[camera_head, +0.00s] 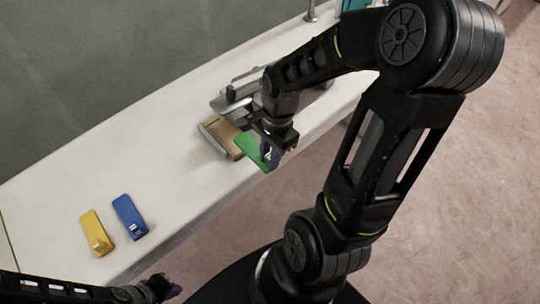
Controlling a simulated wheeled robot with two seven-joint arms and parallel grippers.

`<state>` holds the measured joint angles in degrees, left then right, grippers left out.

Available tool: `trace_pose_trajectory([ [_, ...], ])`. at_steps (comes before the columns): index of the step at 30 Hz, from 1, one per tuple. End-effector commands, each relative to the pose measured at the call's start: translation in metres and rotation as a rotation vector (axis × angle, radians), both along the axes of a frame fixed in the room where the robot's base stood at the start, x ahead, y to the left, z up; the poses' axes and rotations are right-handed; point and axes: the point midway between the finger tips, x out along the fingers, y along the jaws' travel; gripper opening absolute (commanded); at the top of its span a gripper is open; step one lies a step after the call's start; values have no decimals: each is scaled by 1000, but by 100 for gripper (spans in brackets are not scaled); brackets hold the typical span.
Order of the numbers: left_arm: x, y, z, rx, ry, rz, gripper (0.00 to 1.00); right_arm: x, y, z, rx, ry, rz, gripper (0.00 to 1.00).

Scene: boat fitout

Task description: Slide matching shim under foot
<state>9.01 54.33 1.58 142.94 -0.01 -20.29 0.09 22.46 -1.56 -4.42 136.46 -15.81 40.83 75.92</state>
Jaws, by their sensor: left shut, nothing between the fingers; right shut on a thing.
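A green shim (250,149) is held in my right gripper (272,153), which is shut on its near right end. The shim's far left end lies close beside a tan block (222,138) with a grey edge, at the grey metal fixture (236,94). I cannot tell whether the shim touches the block or reaches under anything. The foot itself is hard to make out, as my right arm covers part of the fixture. A yellow shim (94,230) and a blue shim (128,214) lie on the bench to the left. My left gripper (172,291) is shut and empty at the bottom edge.
The long white bench (150,150) runs from lower left to upper right along a grey-green wall. Its middle, between the loose shims and the tan block, is clear. A metal post (311,10) and a teal object (356,4) stand at its far end.

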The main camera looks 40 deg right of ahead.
Motion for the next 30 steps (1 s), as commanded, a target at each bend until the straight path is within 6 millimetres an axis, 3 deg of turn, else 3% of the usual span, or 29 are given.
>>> trace_pose_trajectory([
  [16, 1, 0, -32, -1, -3, 0, 0, 9, 0, -36, 0, 0, 0, 0],
  [30, 1, 0, -33, -1, -3, 0, 0, 40, -1, -34, 0, 0, 0, 0],
])
